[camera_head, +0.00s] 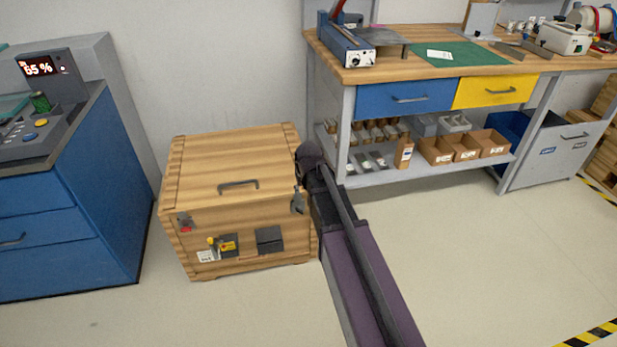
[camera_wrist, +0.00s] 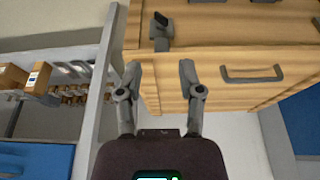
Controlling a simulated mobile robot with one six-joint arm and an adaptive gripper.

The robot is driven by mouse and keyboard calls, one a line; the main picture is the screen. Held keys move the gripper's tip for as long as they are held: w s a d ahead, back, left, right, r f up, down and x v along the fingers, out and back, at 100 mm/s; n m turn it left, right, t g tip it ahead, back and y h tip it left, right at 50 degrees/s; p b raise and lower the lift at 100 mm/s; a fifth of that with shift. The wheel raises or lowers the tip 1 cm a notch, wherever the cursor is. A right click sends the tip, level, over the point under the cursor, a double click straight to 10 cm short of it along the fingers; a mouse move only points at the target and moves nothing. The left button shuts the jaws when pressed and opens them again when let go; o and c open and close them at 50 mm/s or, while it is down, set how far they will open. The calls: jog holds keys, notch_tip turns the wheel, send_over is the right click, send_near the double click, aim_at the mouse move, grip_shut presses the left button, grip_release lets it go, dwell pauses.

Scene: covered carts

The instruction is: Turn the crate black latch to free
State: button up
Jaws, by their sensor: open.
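The wooden crate (camera_head: 225,165) stands on the floor with its lid closed; its lid also shows in the wrist view (camera_wrist: 225,50). The crate's dark latch (camera_head: 298,201) is at its front right corner. In the wrist view the latch (camera_wrist: 161,32) has a grey body and a short black lever. My gripper (camera_wrist: 160,68) is open and empty over the crate's edge, its two fingers spread, with the latch beyond the fingertips and apart from them. In the head view my arm hides the crate's right side, and the fingers cannot be made out.
A lid handle (camera_head: 238,186) and other front fittings, one yellow (camera_head: 222,244), are on the crate. A blue cabinet (camera_head: 65,210) stands left. A workbench (camera_head: 430,65) with a loaded lower shelf (camera_head: 430,172) stands close right. The floor in front is clear.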

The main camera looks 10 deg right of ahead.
jog(key=s+r+g+p, duration=0.1)
jog(key=s+r+p, duration=0.4)
jog(key=r+p, duration=0.2)
dwell(0.5)
jog(key=shift+s, duration=0.1)
jog(key=n+t+h+b, duration=0.2)
jog(key=h+b, duration=0.6)
jog(key=b, duration=1.4)
send_near(297, 208)
jog(key=shift+s+a+r, duration=0.85)
jog(key=shift+s+r, duration=0.1)
jog(key=shift+r, duration=0.05)
jog(key=shift+f+y, duration=0.1)
jog(key=shift+y, duration=0.2)
jog(key=b+x, duration=0.8)
jog(key=x, duration=0.3)
jog(key=shift+w, duration=0.1)
jog(key=shift+b+x, duration=1.1)
jog(key=shift+x, duration=0.2)
